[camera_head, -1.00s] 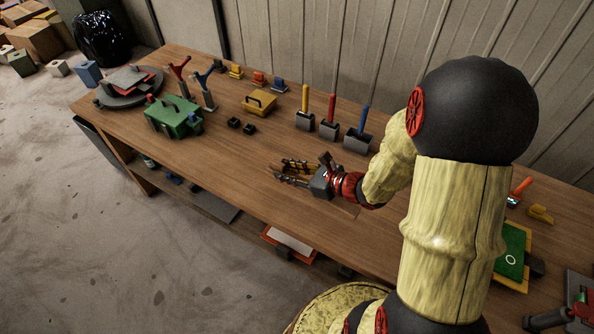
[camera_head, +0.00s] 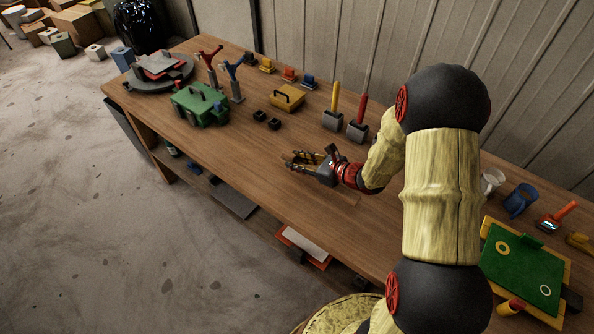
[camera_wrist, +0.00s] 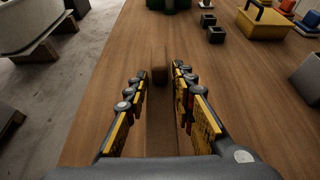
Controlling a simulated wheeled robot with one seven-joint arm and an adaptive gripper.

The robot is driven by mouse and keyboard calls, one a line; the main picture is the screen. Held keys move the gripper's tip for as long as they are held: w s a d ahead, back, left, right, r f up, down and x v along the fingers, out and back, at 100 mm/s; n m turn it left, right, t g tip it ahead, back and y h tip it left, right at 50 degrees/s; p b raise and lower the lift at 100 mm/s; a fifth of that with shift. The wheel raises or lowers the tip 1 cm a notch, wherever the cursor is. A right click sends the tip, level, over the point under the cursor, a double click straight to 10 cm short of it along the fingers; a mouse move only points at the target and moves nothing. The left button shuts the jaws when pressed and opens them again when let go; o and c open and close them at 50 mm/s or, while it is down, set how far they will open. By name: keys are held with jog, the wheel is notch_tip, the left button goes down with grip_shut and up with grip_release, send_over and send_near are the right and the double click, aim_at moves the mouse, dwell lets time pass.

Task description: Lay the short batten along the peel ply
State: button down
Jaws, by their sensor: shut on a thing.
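My gripper (camera_head: 303,163) is low over the middle of the brown table, its fingers pointing left. In the wrist view its two yellow-and-black fingers (camera_wrist: 160,95) stand on both sides of a brown wooden bar, which I take to be the short batten (camera_wrist: 160,75). The gripper is shut on it. The bar runs lengthwise between the fingers, its squared far end near the fingertips. Its colour nearly matches the table, and I cannot tell whether it touches the tabletop. I cannot make out the peel ply for certain in either view.
A green box (camera_head: 200,104), two small black blocks (camera_head: 266,120) and a yellow case (camera_head: 287,98) stand left of and behind my gripper. Holders with yellow and red sticks (camera_head: 357,128) stand behind it. A green board (camera_head: 522,268) lies at right. The table's front edge is close.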

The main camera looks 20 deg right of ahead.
aim_at(297, 174)
jog(key=shift+w+f, duration=0.35)
jog(key=shift+w+d+f+b, duration=0.15)
jog(key=shift+f+b, duration=0.4)
jog(key=shift+f, duration=0.35)
jog(key=shift+w+a+f+b, duration=0.1)
jog(key=shift+f+b, duration=0.4)
jog(key=shift+f, duration=0.35)
jog(key=shift+f, duration=0.2)
jog(key=c, duration=1.5)
grip_release()
jog(key=shift+r, duration=0.1)
